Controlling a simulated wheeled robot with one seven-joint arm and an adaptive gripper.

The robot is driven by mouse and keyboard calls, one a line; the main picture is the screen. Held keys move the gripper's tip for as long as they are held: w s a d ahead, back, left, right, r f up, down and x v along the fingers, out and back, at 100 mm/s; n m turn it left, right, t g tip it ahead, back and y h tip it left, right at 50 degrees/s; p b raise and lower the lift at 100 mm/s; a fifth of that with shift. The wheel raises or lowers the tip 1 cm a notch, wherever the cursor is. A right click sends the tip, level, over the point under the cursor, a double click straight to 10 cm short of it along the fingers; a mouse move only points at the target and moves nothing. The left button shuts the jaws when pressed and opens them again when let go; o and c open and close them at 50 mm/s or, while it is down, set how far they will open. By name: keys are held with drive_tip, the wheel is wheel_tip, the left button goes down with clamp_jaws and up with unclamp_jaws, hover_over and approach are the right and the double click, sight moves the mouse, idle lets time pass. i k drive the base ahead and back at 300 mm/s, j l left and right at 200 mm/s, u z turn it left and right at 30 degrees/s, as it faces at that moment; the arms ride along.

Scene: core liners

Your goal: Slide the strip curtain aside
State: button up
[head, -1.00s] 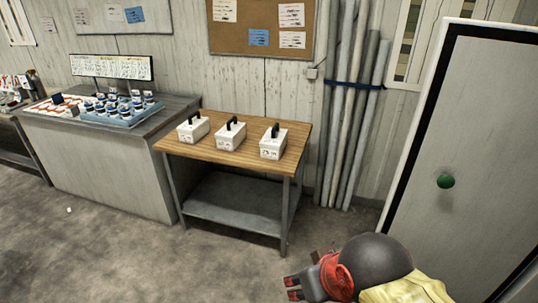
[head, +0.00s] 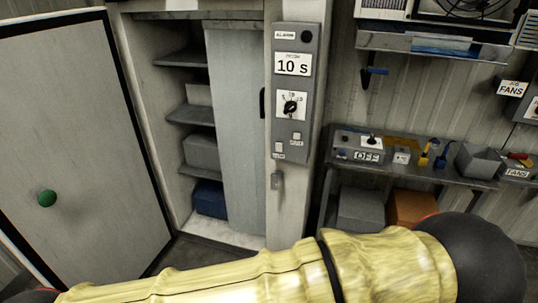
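A pale grey hanging panel (head: 236,130), which appears to be the strip curtain, covers the right part of an open cabinet. The left part of the opening is uncovered and shows the shelves (head: 190,115). A dark upright handle (head: 262,103) is at the panel's right edge. Separate strips cannot be made out. My yellow-sleeved arm crosses the bottom of the head view, in front of the cabinet's lower right. My gripper is out of view, so what its fingers do is hidden.
The cabinet door (head: 80,130) with a green knob (head: 47,198) stands open at left. A control panel (head: 292,100) reading "10 S" is on the right post. A workbench (head: 410,172) with tools, boxes and a switch marked "OFF" stands at right.

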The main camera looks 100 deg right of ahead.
sight(235, 48)
drive_tip(key=z, duration=3.1)
drive_tip(key=i+j+z, duration=0.1)
drive_tip(key=i+j, duration=0.7)
drive_tip(key=i+j+z, duration=0.15)
drive_tip(key=i+j, duration=0.65)
